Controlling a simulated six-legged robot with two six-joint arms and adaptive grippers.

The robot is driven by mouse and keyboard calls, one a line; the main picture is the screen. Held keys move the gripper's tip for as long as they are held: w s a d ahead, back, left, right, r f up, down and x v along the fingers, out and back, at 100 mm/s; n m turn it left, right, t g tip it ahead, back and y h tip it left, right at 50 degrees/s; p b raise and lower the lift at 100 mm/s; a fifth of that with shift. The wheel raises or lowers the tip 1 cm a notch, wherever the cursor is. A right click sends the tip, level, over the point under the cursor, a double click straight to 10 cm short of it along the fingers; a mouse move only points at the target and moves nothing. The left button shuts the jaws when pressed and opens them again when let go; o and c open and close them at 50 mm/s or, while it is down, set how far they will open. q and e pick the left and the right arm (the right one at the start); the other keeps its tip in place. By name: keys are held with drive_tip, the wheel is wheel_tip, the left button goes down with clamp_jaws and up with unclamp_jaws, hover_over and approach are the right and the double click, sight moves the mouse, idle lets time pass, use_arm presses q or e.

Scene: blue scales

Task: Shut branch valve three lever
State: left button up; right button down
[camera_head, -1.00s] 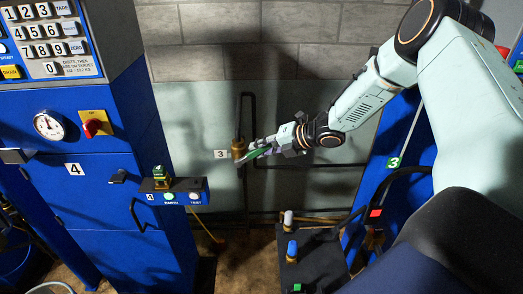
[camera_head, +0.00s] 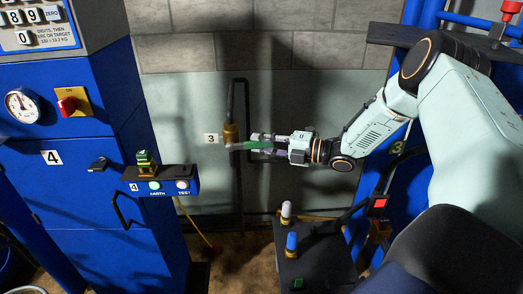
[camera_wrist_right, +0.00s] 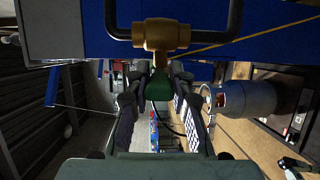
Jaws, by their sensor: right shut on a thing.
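The brass valve (camera_head: 230,132) sits on a dark vertical pipe on the back wall, beside a white label with a 3 (camera_head: 211,139). Its green lever (camera_head: 252,145) points right, roughly level in the head view. My right gripper (camera_head: 264,144) is closed around the lever from the right. In the right wrist view, the brass valve body (camera_wrist_right: 160,35) is at the top, and the green grip of the lever (camera_wrist_right: 158,88) lies between the two fingers (camera_wrist_right: 158,98). The fingers hide part of the lever. My left gripper is not in view.
A blue cabinet (camera_head: 70,200) marked 4, with a gauge and red knob, stands at left. Its small shelf (camera_head: 165,181) carries a green-topped item. A dark stand (camera_head: 312,262) with white and blue knobs is below the gripper. Blue framework is at right.

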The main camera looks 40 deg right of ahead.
drive_tip(key=shift+s+a+f+t+b, duration=0.15)
drive_tip(key=shift+f+t+b, duration=0.15)
drive_tip(key=shift+f+b, duration=0.5)
drive_tip(key=shift+r, duration=0.15)
drive_tip(key=c, duration=1.6)
unclamp_jaws()
drive_tip(key=o, duration=0.4)
drive_tip(key=shift+r, duration=0.15)
drive_tip(key=shift+o, duration=0.2)
drive_tip(key=shift+s+d, duration=0.2)
drive_tip(key=shift+d, duration=0.15)
drive_tip(key=v, duration=0.6)
drive_tip(key=shift+s, duration=0.25)
